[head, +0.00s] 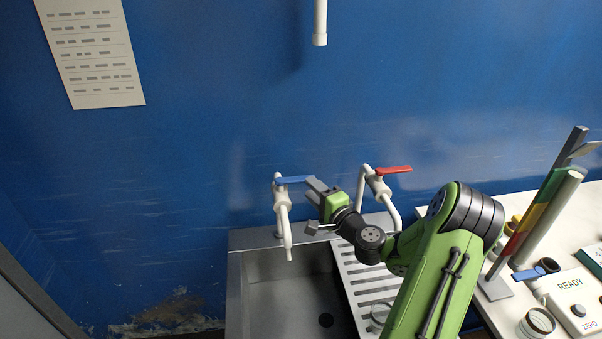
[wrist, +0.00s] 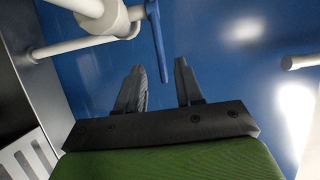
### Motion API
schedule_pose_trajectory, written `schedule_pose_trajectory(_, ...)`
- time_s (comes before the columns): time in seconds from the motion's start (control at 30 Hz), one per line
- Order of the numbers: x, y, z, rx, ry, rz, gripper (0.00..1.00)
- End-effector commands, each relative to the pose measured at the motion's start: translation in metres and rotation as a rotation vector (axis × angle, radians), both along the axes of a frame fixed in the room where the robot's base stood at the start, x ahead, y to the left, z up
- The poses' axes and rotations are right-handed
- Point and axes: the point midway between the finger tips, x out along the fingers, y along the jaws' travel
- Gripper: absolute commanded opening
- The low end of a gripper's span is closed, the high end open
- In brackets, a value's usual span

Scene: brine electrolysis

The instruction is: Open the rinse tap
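Two white taps stand at the back of a steel sink. The left tap (head: 283,208) has a blue lever (head: 292,181) pointing right. The right tap (head: 379,188) has a red lever (head: 394,170), also pointing right. Which one is the rinse tap is not marked. My gripper (head: 312,205) is just right of the left tap, by the free end of the blue lever. In the wrist view, my open gripper (wrist: 159,68) has the end of the blue lever (wrist: 158,42) between its fingers in the picture. No finger visibly touches it, and the depth is unclear.
The sink basin (head: 283,290) lies below the left tap, with a slotted drainboard (head: 358,278) to its right. A white pipe (head: 320,25) hangs above. A bench (head: 500,290) with instruments stands at the right. The blue wall is close behind the taps.

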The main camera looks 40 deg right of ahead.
Motion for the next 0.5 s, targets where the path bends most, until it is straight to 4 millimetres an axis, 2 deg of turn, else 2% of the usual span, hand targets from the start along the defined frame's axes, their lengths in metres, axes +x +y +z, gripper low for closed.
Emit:
schedule_pose_trajectory(0.1, 0.029, 0.000, 0.006, -0.001, -0.003, 0.004, 0.36)
schedule_pose_trajectory(0.2, 0.047, -0.002, 0.004, -0.001, -0.001, 0.003, 0.36)
schedule_pose_trajectory(0.3, 0.057, -0.003, 0.003, -0.001, -0.001, 0.001, 0.36)
schedule_pose_trajectory(0.5, 0.060, -0.003, 0.001, 0.001, 0.000, -0.001, 0.36)
